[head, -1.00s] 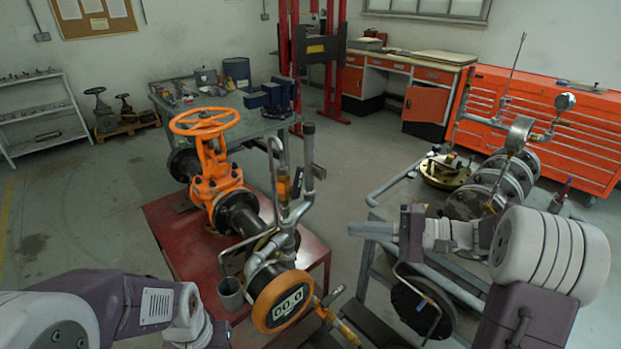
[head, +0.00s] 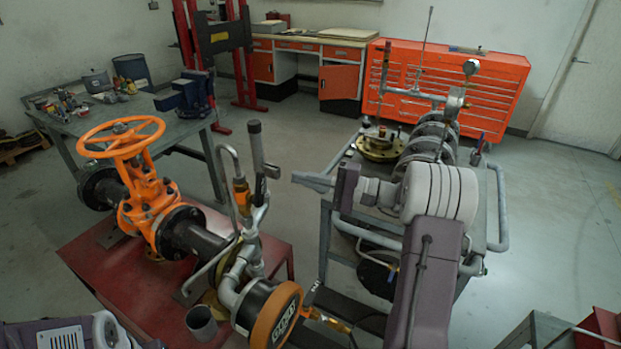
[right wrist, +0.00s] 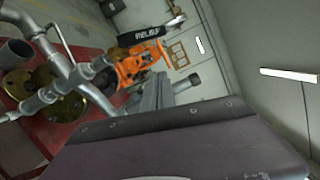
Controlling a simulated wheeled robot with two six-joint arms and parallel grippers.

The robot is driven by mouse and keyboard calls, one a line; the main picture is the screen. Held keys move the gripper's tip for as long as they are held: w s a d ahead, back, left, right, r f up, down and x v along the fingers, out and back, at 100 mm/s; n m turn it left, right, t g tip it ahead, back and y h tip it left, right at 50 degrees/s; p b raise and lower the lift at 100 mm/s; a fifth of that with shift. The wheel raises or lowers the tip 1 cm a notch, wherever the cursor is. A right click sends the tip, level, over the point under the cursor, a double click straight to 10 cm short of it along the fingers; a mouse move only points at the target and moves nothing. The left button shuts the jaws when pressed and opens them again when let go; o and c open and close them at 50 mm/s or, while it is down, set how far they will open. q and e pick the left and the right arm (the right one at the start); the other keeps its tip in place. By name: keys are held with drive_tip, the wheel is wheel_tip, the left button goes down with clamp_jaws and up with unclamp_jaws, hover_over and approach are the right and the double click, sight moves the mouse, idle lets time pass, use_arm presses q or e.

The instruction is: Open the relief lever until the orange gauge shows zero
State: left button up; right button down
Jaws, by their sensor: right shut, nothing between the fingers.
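The orange-rimmed gauge (head: 275,317) is at the bottom of the head view, on the near end of the pipework; its digits are too slanted to read. The relief lever (right wrist: 142,35) shows in the right wrist view as a black sleeve marked RELIEF with a metal tip, near the orange valve. In the head view the lever (head: 268,171) looks short, seen nearly end-on beside the upright pipe. My right gripper (head: 298,181) is shut and empty, pointing left, just right of the lever and apart from it in the picture. My left gripper is out of view.
The upright grey pipe (head: 256,148) stands close to my right gripper. The orange handwheel valve (head: 122,140) is farther left on the red stand (head: 95,270). A second pipe bench (head: 492,210) stands under and behind my right arm. Open floor lies between the benches.

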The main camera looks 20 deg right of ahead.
sight(259, 189)
drive_tip(key=a+r+p, duration=0.1)
drive_tip(key=a, duration=0.5)
drive_tip(key=shift+w+a+p, duration=0.25)
drive_tip(key=shift+a+p, duration=0.05)
drive_tip(key=shift+a, duration=0.05)
drive_tip(key=shift+r, duration=0.1)
drive_tip(key=n+b, duration=0.1)
drive_tip(key=b, duration=0.1)
drive_tip(key=a+r+n+b, duration=0.1)
drive_tip(key=n+b, duration=0.1)
drive_tip(key=shift+s+b, duration=0.35)
drive_tip(key=shift+s, duration=0.05)
